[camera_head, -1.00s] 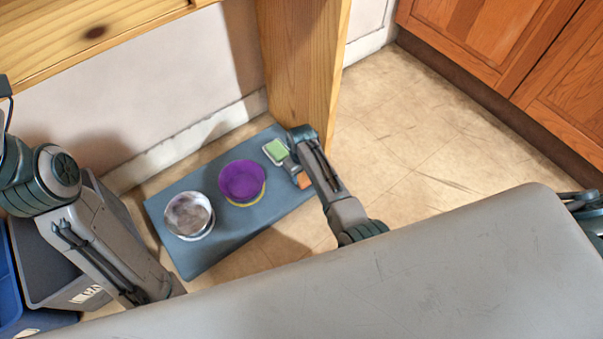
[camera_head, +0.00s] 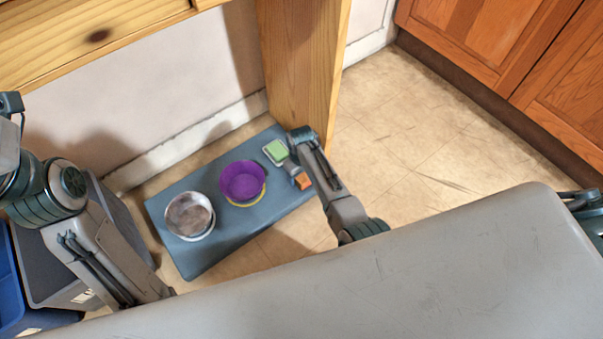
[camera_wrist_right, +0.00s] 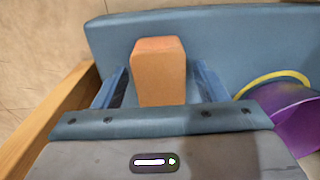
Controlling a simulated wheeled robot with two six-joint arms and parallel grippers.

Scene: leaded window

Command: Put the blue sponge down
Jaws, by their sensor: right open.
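No blue sponge can be made out. An orange block (camera_head: 304,183), which may be a sponge, rests on the blue-grey mat or board (camera_head: 200,262) near its right end. It also shows in the right wrist view (camera_wrist_right: 160,72), standing between the fingers of my right gripper (camera_wrist_right: 162,88). The fingers are apart, with a gap on each side of the block. In the head view my right gripper (camera_head: 297,175) points down beside the block. A green sponge-like piece (camera_head: 276,150) in a pale dish lies just behind it. My left gripper is out of view.
A purple bowl (camera_head: 242,180) with a yellow rim below it and a white bowl (camera_head: 189,215) stand on the board. A wooden post (camera_head: 300,70) rises behind. Bins (camera_head: 40,260) stand at left. A grey surface (camera_head: 400,270) fills the front. Floor at right is clear.

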